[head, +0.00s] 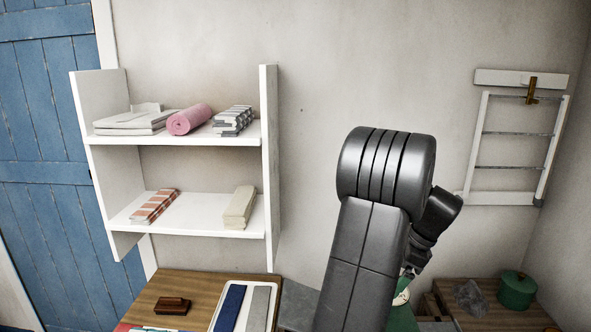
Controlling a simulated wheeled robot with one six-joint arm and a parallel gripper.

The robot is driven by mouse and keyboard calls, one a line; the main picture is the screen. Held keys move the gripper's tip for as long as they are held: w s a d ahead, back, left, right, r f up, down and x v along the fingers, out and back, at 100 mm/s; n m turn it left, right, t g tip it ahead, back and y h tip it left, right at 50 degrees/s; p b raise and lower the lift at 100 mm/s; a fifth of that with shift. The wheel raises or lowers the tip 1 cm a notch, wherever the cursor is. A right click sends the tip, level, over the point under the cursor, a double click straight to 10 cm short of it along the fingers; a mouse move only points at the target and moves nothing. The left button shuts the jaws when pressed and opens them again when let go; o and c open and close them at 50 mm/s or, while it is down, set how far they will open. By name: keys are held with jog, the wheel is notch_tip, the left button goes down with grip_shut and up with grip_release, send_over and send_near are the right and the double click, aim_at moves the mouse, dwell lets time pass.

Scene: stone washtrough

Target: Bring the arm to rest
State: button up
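My dark grey arm (375,215) rises from the bottom edge right of the middle, bends at a thick ribbed joint, and its wrist drops down behind on the right. A small part of my gripper (409,271) shows below the wrist, over the right-hand work area. My own arm link covers most of it, so its fingers and anything between them cannot be made out.
A white wall shelf (190,140) holds folded cloths and a pink roll (189,119). Below are a wooden top with a brown brush (173,305) and a white tray (273,290) with blue and grey strips. A green pot (516,291) stands right, below a white rack (510,197).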

jog(key=n+g, duration=0.1)
jog(key=n, duration=0.2)
jog(key=shift+w, duration=0.1)
jog(key=shift+n, duration=0.3)
